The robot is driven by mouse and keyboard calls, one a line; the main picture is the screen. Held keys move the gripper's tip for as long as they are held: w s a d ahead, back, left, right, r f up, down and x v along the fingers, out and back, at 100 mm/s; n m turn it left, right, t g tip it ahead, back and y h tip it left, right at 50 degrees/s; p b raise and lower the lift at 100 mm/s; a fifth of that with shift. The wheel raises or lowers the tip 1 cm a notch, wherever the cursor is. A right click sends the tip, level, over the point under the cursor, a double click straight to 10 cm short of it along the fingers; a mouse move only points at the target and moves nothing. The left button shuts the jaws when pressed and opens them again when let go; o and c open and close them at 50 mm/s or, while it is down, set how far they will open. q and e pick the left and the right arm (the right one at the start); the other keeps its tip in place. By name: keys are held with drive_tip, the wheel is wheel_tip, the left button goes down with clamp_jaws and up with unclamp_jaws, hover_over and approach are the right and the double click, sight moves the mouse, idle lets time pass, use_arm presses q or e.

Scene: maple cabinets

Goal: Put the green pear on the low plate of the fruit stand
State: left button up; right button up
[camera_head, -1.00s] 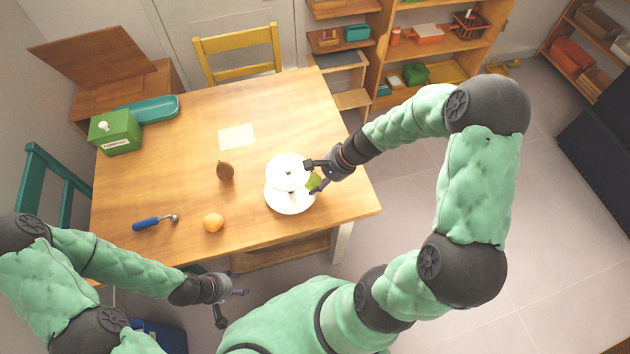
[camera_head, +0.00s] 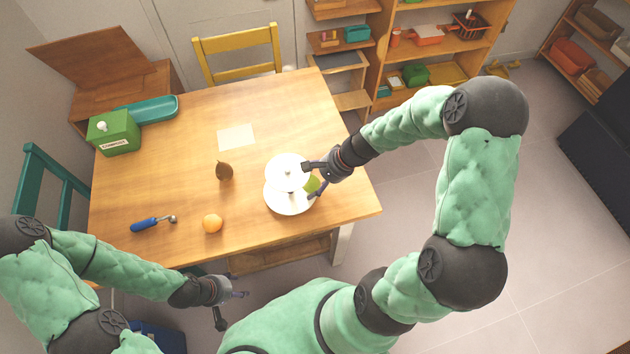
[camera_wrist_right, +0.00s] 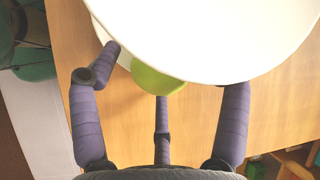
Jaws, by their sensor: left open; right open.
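The fruit stand (camera_head: 289,207) is white with two tiers and stands near the table's right edge. The green pear (camera_head: 313,184) is at the right side of its low plate, partly hidden by the upper plate and gripper. In the right wrist view the green pear (camera_wrist_right: 156,80) shows below the upper plate (camera_wrist_right: 215,35); whether it rests fully on the low plate is hard to see. My right gripper (camera_head: 309,181) is open, its fingers spread around the pear with gaps. My left gripper (camera_head: 233,309) is open and empty in front of the table.
A brown pear-like fruit (camera_head: 224,171), an orange (camera_head: 212,223) and a blue-handled tool (camera_head: 153,223) lie left of the stand. A green box (camera_head: 115,133) and a teal tray (camera_head: 152,109) are at the back left. The table's middle is mostly clear.

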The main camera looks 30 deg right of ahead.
drive_tip(key=shift+r, duration=0.2)
drive_tip(key=p+v, duration=0.4)
drive_tip(key=v, duration=0.8)
drive_tip(key=shift+p, duration=0.35)
